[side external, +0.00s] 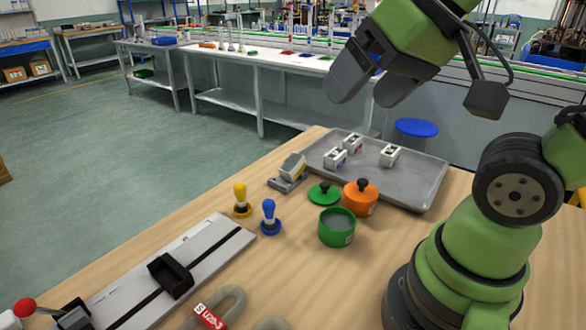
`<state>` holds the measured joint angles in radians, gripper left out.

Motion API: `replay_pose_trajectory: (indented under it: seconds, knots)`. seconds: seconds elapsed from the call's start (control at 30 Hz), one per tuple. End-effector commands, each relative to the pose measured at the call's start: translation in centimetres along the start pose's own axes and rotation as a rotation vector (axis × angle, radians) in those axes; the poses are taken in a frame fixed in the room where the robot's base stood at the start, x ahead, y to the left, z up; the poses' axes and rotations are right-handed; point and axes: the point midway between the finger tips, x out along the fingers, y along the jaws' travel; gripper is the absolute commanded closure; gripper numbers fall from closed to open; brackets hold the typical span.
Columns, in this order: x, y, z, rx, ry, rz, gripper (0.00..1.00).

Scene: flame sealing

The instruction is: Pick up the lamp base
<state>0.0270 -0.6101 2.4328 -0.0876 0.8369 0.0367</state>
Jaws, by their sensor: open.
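No thing is plainly marked as a lamp base. The likeliest are two round pots in the middle of the wooden table. One is a green open pot (337,228) with a grey inside and a small label. Its green lid (323,195) with a black knob lies flat behind it. The other is an orange pot (360,199) with an orange lid and black knob on top, right of the green lid. My gripper (372,88) is high above the table, behind and above the pots in the picture. Its two dark fingers are apart, with nothing between them.
A grey tray (425,185) with white blocks (390,155) sits behind the pots. Yellow (241,200) and blue (269,218) handled stamps stand left. A slotted rail (215,252) with a black slide lies front left, near a red-labelled grey loop (212,315). Bare wood lies in front of the pots.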

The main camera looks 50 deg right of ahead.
Motion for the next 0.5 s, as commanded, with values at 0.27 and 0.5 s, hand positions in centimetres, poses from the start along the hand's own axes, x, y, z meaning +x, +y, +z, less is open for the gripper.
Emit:
replay_pose_trajectory:
  seconds: [0.27, 0.5]
  knots:
    - [6.7, 3.9, -8.3, -0.145, -0.011, 0.264, 0.15]
    - [15.4, 8.3, -12.8, -0.328, -0.056, 0.383, 0.15]
